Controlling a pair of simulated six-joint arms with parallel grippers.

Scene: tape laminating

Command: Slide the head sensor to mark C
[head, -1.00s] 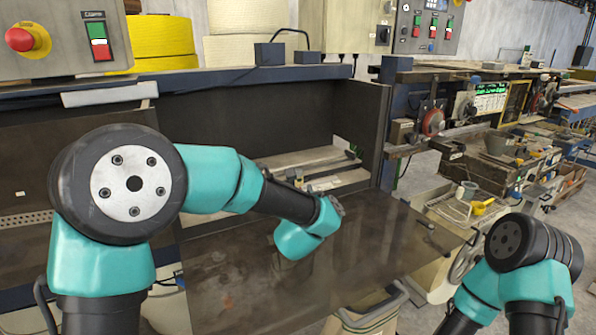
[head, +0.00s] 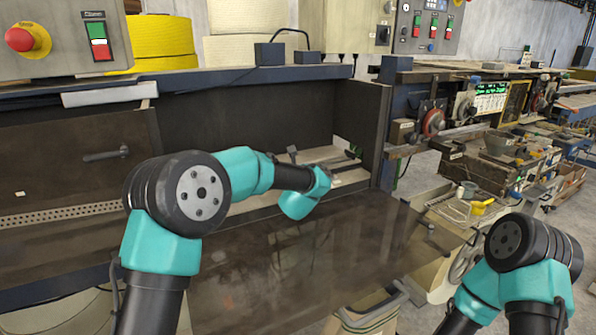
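Inside the dark machine bay a pale rail or ledge (head: 346,178) runs behind my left wrist. A small dark part with a green patch (head: 353,152) sits at its right end. A small dark upright piece (head: 293,155) shows just above my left forearm. I cannot tell whether either is the head sensor. No mark C can be read. My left arm reaches right over the front of the bay, its teal wrist before the rail.
A brown glossy tabletop (head: 310,262) lies below and right of my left wrist, and its surface is clear. The bay's right side wall (head: 362,125) stands close beyond the rail. A dark handle (head: 105,155) is on the left panel. A cardboard bin (head: 370,318) stands below.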

